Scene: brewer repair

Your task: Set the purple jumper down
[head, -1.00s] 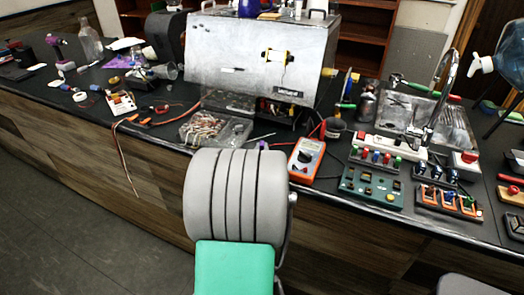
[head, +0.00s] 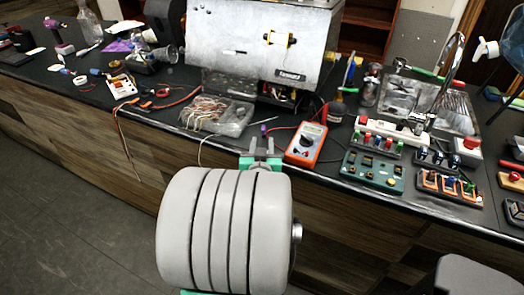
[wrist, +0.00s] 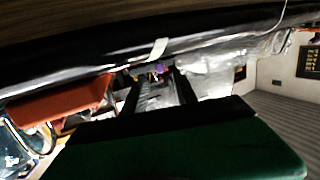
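The purple jumper (head: 264,128) is a tiny piece near the front edge of the black bench, left of the orange multimeter. It also shows as a small purple spot in the wrist view (wrist: 158,68), beyond and between my fingers. My gripper (head: 261,153) is in front of the bench edge, on the near side of the jumper. Its two fingers stand apart with a gap between them, also in the wrist view (wrist: 160,88). I see nothing held between them. The jumper appears apart from the fingertips; its exact contact with the bench is too small to tell.
The orange multimeter (head: 306,143) lies just right of my gripper. A clear tray of wires (head: 208,112) is to the left, and the silver brewer (head: 262,40) stands behind. A green terminal board (head: 372,170) lies further right.

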